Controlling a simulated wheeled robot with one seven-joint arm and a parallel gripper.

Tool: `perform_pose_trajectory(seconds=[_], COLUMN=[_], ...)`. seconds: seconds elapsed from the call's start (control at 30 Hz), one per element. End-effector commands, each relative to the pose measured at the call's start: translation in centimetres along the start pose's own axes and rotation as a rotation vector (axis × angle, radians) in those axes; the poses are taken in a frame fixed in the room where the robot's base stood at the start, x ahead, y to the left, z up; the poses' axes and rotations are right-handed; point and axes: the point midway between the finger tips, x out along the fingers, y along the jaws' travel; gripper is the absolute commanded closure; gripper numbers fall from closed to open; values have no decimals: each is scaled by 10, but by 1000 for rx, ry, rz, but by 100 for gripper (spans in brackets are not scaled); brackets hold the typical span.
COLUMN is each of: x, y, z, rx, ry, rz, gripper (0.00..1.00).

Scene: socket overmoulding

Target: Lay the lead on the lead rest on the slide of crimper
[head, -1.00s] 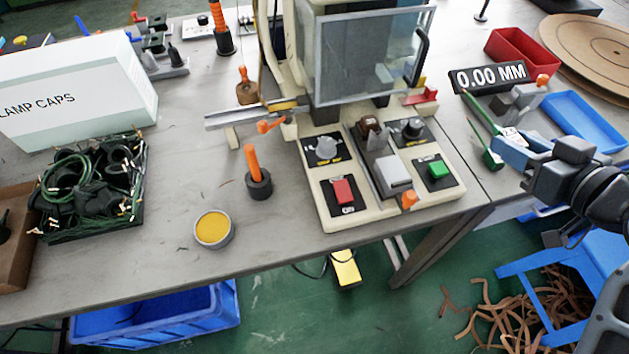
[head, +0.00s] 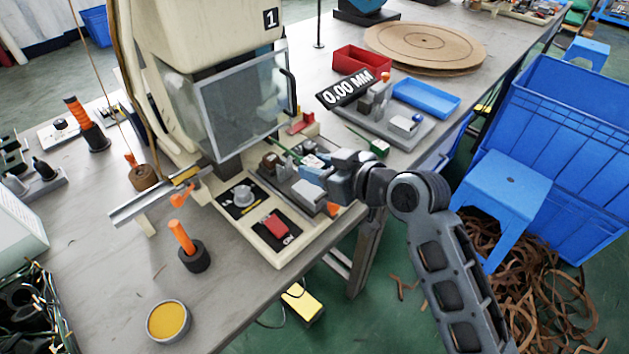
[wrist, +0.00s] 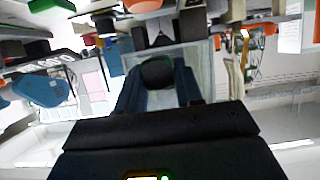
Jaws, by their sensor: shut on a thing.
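The crimper (head: 200,50) is the cream machine marked 1, with a clear guard. Its grey slide (head: 290,185) lies between the control panels, with a dark block at its inner end and a pale block (head: 308,194) nearer the front. My gripper (head: 314,163) is above the slide's right side, shut on a green lead (head: 286,150). The lead points left and back toward the guard.
Right of the crimper are a gauge reading 0.00 MM (head: 346,90), a red tray (head: 362,59), a blue tray (head: 426,97) and a green-ended tool (head: 379,147). An orange-handled tool (head: 186,245) and a yellow-filled tin (head: 168,321) stand left on the bench.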

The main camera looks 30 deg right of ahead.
Motion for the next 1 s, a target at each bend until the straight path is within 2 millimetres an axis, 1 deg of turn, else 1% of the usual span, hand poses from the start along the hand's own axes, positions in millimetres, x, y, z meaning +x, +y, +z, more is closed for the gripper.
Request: perform_pose_trajectory(seconds=[0.07,0.17,0.3,0.43,0.73,0.87,0.9,1.0], x=[4,7,15,20,20,22,21,21], y=[-5,-6,-6,-5,-5,-5,-5,-5], z=[2,8,27,38,40,44,42,42], rx=[0,1,2,0,-1,-1,-1,-1], ry=[0,-1,-4,-2,1,1,0,0], rz=[-1,-1,-1,0,0,0,0,0], gripper=[94,94,94,94,94,94,61,51])
